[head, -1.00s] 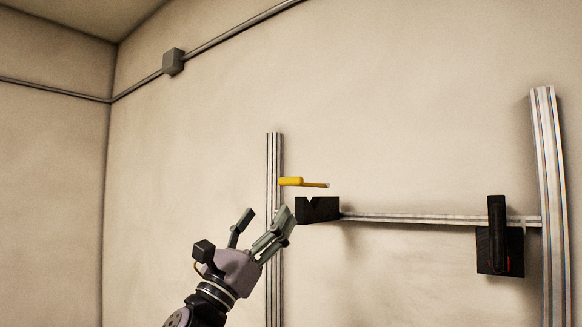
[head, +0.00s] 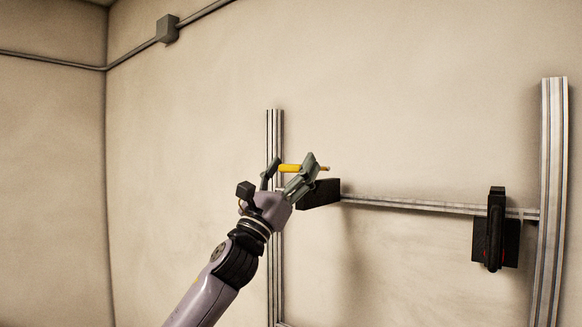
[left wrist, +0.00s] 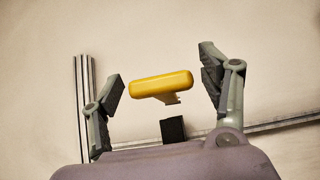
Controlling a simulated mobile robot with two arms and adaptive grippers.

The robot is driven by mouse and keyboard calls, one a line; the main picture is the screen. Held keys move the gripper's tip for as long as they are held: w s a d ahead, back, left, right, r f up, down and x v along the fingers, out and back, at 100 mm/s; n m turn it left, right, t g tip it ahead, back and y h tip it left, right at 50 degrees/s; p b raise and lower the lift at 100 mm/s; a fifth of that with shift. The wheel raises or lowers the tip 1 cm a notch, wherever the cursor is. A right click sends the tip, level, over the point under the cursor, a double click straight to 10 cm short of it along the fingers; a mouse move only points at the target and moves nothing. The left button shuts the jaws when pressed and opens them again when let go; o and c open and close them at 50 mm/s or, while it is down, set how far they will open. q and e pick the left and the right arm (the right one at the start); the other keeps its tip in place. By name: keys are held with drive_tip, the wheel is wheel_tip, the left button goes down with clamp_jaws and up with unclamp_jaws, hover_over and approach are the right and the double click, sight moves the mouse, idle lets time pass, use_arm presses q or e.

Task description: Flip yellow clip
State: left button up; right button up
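The yellow clip (head: 290,168) is a short yellow bar with a thin end pointing right, standing out roughly level near the left upright. My left gripper (head: 289,172) is at the clip, its fingers on either side of it. In the left wrist view the yellow clip (left wrist: 161,85) lies between the two open fingers, with a gap on each side. The left gripper (left wrist: 162,82) also shows there, open and empty. The black block (head: 320,193) below the clip is partly hidden by my fingers in the head view. My right gripper is not in view.
A metal upright (head: 274,135) stands at left and another (head: 552,200) at right, joined by a thin horizontal rail (head: 410,204). A black handle unit (head: 496,235) is on the rail at right. The wall between the uprights is otherwise bare.

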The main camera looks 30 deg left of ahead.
use_arm(q)
clamp_jaws()
idle(0.8)
